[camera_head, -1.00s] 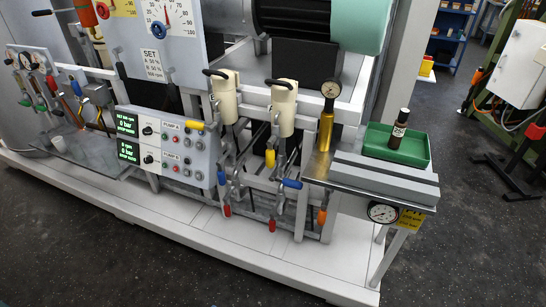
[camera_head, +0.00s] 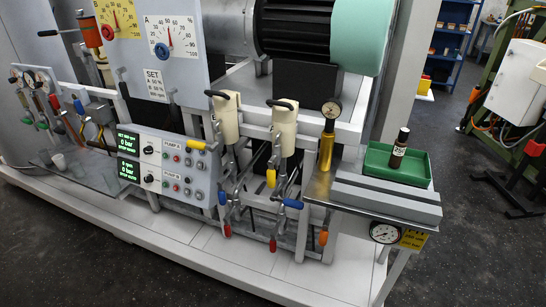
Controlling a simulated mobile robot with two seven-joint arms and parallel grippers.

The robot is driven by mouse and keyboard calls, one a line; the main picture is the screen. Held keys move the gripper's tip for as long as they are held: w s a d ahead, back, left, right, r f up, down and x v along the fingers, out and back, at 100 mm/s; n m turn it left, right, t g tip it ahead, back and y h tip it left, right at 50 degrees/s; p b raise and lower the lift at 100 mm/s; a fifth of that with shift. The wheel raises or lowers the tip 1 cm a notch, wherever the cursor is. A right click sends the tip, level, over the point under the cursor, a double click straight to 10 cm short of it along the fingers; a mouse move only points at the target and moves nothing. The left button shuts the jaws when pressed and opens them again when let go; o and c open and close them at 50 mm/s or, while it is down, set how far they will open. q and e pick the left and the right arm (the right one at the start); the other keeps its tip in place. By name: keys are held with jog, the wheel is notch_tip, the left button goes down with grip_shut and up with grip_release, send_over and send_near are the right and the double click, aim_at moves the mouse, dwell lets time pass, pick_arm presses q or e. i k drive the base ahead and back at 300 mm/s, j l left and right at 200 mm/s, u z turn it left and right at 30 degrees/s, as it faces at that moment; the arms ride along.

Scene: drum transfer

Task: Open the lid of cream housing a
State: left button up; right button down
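Two cream housings stand side by side in the middle of the machine, each upright with a black handle across its top. The left cream housing (camera_head: 227,118) has its black handle (camera_head: 217,94) reaching left. The right cream housing (camera_head: 284,128) has a similar black handle (camera_head: 279,104). Both tops look closed. I see no letter on either, so I cannot tell from the picture which one is a. Neither of my grippers is in view.
Pipes with red, yellow and blue valve handles (camera_head: 292,203) hang below the housings. A pump panel (camera_head: 165,165) stands to the left. A brass cylinder with a gauge (camera_head: 327,150) stands to the right, beside a green tray (camera_head: 375,172) holding a dark bottle (camera_head: 400,146).

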aim_at(284, 110)
jog(key=i+l+z, duration=0.1)
jog(key=i+l, duration=0.65)
jog(key=i, duration=0.15)
